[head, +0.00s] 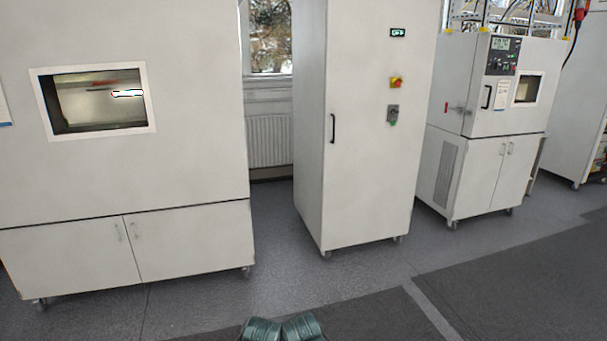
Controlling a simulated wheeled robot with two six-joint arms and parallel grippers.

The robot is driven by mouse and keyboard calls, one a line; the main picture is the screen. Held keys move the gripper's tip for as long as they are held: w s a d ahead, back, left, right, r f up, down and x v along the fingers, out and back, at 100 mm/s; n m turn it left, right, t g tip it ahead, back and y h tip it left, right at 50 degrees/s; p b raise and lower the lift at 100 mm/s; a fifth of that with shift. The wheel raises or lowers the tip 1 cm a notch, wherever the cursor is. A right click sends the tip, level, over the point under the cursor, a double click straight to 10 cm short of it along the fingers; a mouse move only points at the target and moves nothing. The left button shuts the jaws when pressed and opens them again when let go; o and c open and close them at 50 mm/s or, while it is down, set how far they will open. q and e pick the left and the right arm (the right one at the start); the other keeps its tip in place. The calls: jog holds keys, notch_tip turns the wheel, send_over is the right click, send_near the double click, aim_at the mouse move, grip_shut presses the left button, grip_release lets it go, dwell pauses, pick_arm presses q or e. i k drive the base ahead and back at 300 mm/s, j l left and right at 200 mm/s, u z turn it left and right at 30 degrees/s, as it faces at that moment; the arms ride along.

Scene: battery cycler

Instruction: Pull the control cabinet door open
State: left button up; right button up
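The control cabinet (358,190) is the tall, narrow, pale grey unit on castors in the middle of the head view. Its front door looks shut, with no gap visible. A dark vertical bar handle (333,128) is near the left edge of the door. Neither of my grippers shows, and nothing touches the handle.
A large test chamber (130,185) with a window stands on the left. A smaller chamber (468,165) stands on the right. A radiator (269,141) is behind the gap left of the cabinet. The grey floor (320,277) in front of the cabinet is clear.

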aim_at(371, 165)
jog(key=i+l+z, duration=0.4)
jog(key=i, duration=0.25)
jog(key=i+z, duration=0.45)
jog(key=i, duration=0.2)
jog(key=i+u, duration=0.1)
jog(key=i, duration=0.35)
jog(key=i+l+u, duration=0.1)
jog(key=i, duration=0.4)
jog(key=i+l+u, duration=0.1)
jog(key=i, duration=0.35)
jog(key=i+l+u, duration=0.1)
jog(key=i, duration=0.35)
jog(key=l, duration=0.1)
